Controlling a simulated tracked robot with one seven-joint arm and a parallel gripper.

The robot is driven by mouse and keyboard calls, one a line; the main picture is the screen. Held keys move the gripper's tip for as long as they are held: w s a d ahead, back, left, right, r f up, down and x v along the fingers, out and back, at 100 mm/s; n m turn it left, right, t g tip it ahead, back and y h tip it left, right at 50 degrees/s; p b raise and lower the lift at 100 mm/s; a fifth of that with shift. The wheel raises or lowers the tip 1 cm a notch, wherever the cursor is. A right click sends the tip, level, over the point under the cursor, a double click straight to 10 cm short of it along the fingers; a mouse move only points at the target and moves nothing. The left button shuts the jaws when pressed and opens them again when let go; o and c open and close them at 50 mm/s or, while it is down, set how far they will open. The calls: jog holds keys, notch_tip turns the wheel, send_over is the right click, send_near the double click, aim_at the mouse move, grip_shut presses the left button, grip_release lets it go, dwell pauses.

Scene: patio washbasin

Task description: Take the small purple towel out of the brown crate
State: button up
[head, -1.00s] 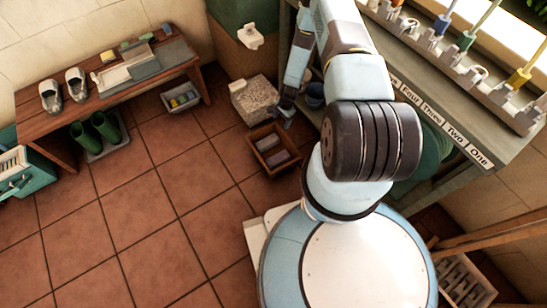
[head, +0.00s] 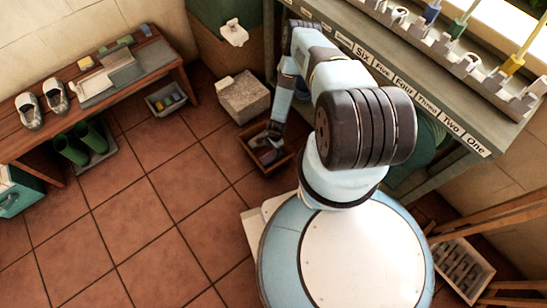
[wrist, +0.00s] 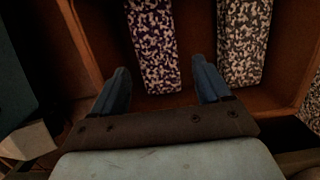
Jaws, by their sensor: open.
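The brown crate (head: 270,172) stands on the tiled floor in the head view; its wall also shows in the wrist view (wrist: 292,50). In the wrist view, the small purple towel (wrist: 156,42), speckled with white, lies in the crate beside a grey speckled towel (wrist: 244,45). My gripper (wrist: 161,72) is open and empty. Its fingers are on either side of the purple towel's near end, the right one by the gap between the towels. How far down the fingertips reach is unclear. In the head view my gripper (head: 264,137) is over the crate and partly hides its contents.
A stone block (head: 244,100) stands just behind the crate. The counter with numbered labels (head: 400,82) rises to the right. A grey bin (head: 167,100) and a wooden bench (head: 150,75) are at left. The floor left of the crate is clear.

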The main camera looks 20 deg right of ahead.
aim_at(271, 155)
jog(key=shift+s+a+f, duration=0.1)
jog(key=shift+a+f, duration=0.1)
jog(key=shift+f, duration=1.1)
jog(key=shift+s+a+f, duration=0.15)
jog(key=shift+f, duration=1.2)
jog(key=shift+s+a+f, duration=0.1)
jog(key=shift+a+f, duration=0.1)
jog(key=shift+f, duration=1.1)
jog(key=c, duration=0.9)
jog(key=shift+o, duration=0.2)
jog(key=shift+r, duration=0.1)
